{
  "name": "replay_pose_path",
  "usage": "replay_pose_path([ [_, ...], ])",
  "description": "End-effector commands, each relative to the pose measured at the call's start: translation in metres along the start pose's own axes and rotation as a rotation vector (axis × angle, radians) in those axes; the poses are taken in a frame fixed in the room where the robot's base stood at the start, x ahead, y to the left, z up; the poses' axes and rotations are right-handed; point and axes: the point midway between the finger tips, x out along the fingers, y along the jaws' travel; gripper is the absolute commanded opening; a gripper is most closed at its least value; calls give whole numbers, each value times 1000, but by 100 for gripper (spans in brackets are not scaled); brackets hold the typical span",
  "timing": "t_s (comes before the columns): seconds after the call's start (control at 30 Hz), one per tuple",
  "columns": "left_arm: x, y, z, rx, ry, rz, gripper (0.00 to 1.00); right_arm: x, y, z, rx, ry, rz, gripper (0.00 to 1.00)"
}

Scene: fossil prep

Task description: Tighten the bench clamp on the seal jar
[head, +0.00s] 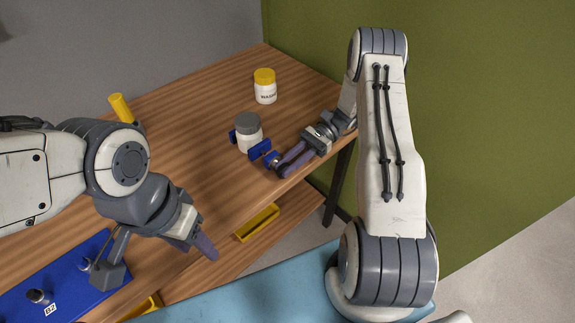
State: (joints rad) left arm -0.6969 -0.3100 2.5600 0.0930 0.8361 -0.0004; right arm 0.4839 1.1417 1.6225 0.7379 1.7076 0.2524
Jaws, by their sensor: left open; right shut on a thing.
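The seal jar (250,142) is white with a grey lid. It stands upright on the wooden bench near its right edge. The blue bench clamp (260,149) has one jaw on each side of the jar. My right gripper (279,167) is shut on the clamp's screw end, at the lower right of the jar; its fingers hide most of that part. I cannot tell whether the jaws press on the jar. My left gripper (207,246) is open and empty above the bench's front edge, well away from the jar.
A white jar with a yellow lid (265,86) stands behind the seal jar. A yellow cylinder (121,108) is at the left, partly behind my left arm. A blue fixture (62,283) lies front left. Yellow bins (257,222) sit under the bench top (190,120). A green wall is at right.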

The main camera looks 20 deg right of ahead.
Motion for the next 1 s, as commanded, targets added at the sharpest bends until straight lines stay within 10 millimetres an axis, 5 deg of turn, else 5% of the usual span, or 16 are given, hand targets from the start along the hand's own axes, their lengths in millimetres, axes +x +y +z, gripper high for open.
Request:
replay_pose_path([
  [0.37,0,0,0,0,0,0,50,0,0,-1,0,-1,-2,0],
  [0.4,0,0,0,0,0,0,50,0,0,-1,0,-1,-2,30],
  [0.47,0,0,0,0,0,0,50,0,0,-1,0,-2,-2,52],
  [0.8,1,0,0,0,0,0,50,-1,0,-1,0,-2,-1,52],
  [1.0,12,-1,1,0,0,0,50,-26,0,-4,-2,1,-4,52],
])
